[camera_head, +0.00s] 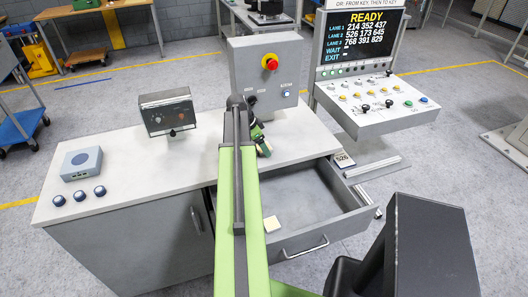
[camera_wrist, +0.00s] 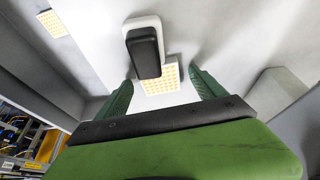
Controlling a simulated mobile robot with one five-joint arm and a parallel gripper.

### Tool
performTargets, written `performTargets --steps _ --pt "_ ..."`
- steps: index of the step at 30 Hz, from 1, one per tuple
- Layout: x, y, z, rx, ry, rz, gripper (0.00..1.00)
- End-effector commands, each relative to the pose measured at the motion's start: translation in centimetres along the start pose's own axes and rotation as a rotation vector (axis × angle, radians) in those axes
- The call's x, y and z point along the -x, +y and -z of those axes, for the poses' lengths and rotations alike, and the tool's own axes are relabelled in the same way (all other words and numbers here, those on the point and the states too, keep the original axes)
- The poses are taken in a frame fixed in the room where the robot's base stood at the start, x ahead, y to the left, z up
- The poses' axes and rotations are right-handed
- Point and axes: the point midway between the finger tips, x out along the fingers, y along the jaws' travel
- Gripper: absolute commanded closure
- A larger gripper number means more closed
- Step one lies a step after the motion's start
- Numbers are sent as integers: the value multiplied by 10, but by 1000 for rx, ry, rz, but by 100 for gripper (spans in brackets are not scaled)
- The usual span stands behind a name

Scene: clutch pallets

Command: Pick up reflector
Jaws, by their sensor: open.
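In the wrist view, a small pale plate with an orange dot grid, which looks like a reflector (camera_wrist: 160,85), lies between the fingertips of my gripper (camera_wrist: 161,78). The fingers are apart, one on each side of it, and I cannot tell how far beyond them it is. A black rounded block on a white base (camera_wrist: 144,48) covers part of its upper left. A second dotted plate (camera_wrist: 53,23) shows at the upper left. In the head view my gripper (camera_head: 262,146) is by the grey control box, partly hidden by my arm.
The grey control box (camera_head: 265,75) with a red button stands on the worktop (camera_head: 120,185). An open drawer (camera_head: 315,195) holds a small cream square (camera_head: 271,224). A metering unit (camera_head: 168,112) and a blue-grey box (camera_head: 82,163) stand at the left. The console (camera_head: 375,100) is at the right.

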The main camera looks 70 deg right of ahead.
Motion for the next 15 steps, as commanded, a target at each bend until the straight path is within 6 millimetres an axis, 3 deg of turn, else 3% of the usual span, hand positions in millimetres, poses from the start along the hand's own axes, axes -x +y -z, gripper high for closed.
performTargets --steps 2,15 --pt "1 0 0 0 0 0 21" --pt "2 0 0 1 0 0 79"
